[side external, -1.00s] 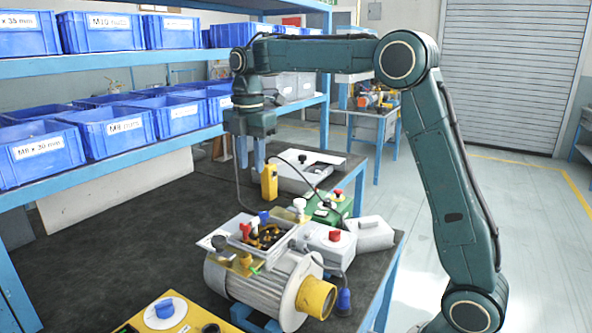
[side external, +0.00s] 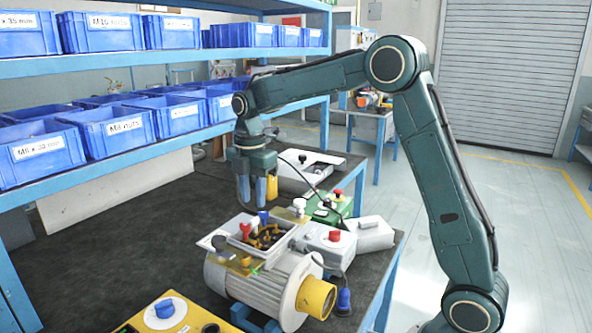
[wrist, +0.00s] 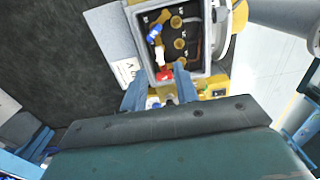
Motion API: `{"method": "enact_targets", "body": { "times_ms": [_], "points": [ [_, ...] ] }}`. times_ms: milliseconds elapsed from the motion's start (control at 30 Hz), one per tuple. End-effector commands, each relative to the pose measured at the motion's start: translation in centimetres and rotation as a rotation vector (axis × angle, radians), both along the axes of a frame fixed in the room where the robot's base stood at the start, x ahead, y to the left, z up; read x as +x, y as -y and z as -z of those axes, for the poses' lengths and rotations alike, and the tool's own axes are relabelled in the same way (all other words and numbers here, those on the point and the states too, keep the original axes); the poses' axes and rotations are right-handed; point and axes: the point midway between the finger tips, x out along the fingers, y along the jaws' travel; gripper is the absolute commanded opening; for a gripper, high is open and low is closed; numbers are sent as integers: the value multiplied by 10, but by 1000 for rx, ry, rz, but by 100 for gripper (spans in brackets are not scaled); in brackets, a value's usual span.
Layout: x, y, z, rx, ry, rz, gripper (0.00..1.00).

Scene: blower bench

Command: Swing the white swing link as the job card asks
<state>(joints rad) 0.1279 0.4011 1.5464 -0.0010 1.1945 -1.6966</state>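The white swing link (wrist: 159,54) shows in the wrist view inside the open terminal box (wrist: 203,73), between a blue link (wrist: 154,34) and a red link (wrist: 164,75). Brass-coloured posts stand beside them. In the side view the box sits on top of the grey motor (side external: 250,283), with the red link (side external: 245,231) and blue link (side external: 263,217) standing up; the white link is hard to make out there. My gripper (side external: 256,203) points down above the box, fingers apart and empty. In the wrist view its fingers (wrist: 160,90) show near the red link, not touching the white link.
A white card with print (wrist: 127,71) lies beside the box. A grey box with a red button (side external: 335,236) and a green box (side external: 328,208) stand close to the motor. A yellow panel with a blue knob (side external: 165,308) is in front. The dark bench is clear at left.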

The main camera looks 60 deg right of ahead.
Motion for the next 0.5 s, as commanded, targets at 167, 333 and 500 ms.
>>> {"method": "enact_targets", "body": {
  "times_ms": [167, 333, 500],
  "points": [
    [0, 0, 27, 0, -2, 0, 30],
    [0, 0, 44, 1, -3, 0, 30],
    [0, 0, 52, 0, 0, 0, 30]
  ]
}}
